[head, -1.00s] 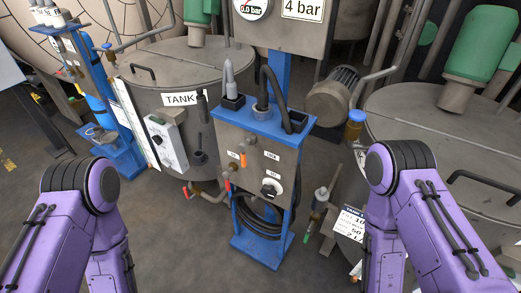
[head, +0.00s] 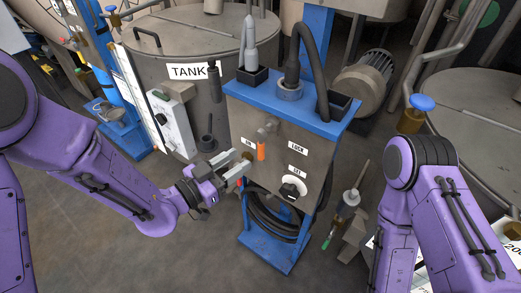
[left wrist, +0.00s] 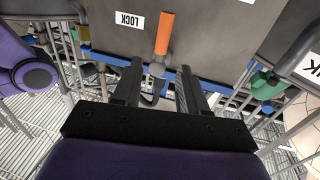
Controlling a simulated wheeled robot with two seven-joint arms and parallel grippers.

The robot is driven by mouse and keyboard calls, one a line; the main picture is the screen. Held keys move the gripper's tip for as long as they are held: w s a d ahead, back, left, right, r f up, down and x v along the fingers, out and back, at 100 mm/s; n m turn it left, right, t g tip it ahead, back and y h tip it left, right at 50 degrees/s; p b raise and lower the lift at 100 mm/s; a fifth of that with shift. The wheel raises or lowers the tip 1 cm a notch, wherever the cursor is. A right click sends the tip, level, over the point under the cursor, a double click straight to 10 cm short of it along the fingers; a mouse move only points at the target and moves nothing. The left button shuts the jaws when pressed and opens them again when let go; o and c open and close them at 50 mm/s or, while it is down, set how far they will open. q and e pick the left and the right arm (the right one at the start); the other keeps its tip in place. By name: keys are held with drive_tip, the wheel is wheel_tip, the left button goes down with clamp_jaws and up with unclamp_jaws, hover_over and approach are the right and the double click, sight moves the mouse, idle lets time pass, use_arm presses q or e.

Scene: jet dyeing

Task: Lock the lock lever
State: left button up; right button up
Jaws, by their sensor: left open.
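The lock lever (head: 261,150) is an orange handle on the front of the grey control box (head: 275,160), left of the LOCK label (head: 298,147). It hangs down from its grey pivot. My left gripper (head: 244,171) is open and empty, just left of and below the lever. In the left wrist view the lever (left wrist: 164,35) appears upside down, beyond the open fingertips (left wrist: 158,75), with its round pivot lined up between them. I see no contact. My right arm (head: 430,205) shows at the right, but its gripper is out of view.
A SET knob (head: 292,189) sits below the LOCK label. Black hose (head: 268,222) hangs coiled under the box. A tank (head: 180,45) stands behind left; open floor lies in front.

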sight(259, 146)
use_arm(q)
drive_tip(key=p+x, duration=0.1)
drive_tip(key=x, duration=0.7)
drive_tip(key=shift+w+r+p, duration=0.1)
drive_tip(key=shift+p, duration=0.3)
drive_tip(key=shift+w+d, duration=0.25)
drive_tip(key=shift+w, duration=0.1)
drive_tip(key=shift+s, duration=0.1)
drive_tip(key=shift+c, duration=0.2)
clamp_jaws()
